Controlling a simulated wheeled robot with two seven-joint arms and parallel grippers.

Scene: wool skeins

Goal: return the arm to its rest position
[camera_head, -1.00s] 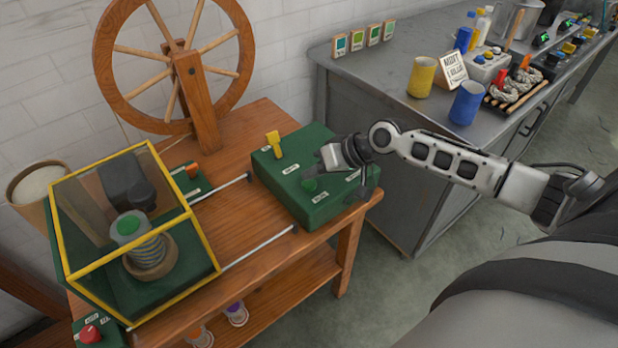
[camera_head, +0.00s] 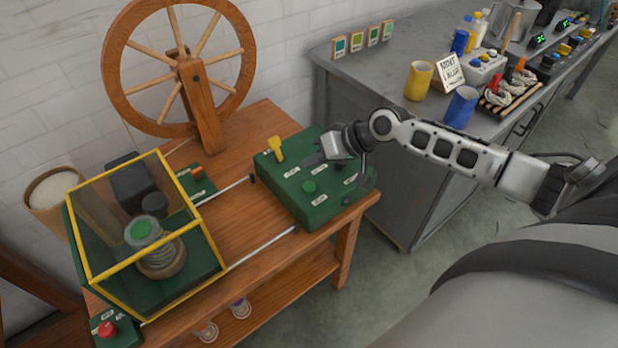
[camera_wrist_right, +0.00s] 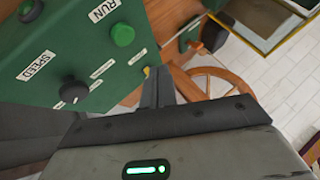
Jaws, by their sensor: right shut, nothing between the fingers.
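My right arm comes in from the right in the head view. My right gripper (camera_head: 318,160) is shut and empty, just above the far part of the green control box (camera_head: 318,212). The box has a green button (camera_head: 309,186) and a yellow lever (camera_head: 274,146). In the right wrist view the shut fingers (camera_wrist_right: 157,88) point past the box edge; the green RUN button (camera_wrist_right: 123,35) and the dark SPEED knob (camera_wrist_right: 73,91) lie to their left, apart from them. My left gripper is out of view.
A yellow-framed clear guard (camera_head: 150,290) covers a wound spool on the wooden bench (camera_head: 225,222). A spinning wheel (camera_head: 107,70) stands behind. A grey metal counter (camera_head: 375,75) holds a yellow cup (camera_head: 419,82), a blue cup (camera_head: 461,106) and wool skeins (camera_head: 508,90).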

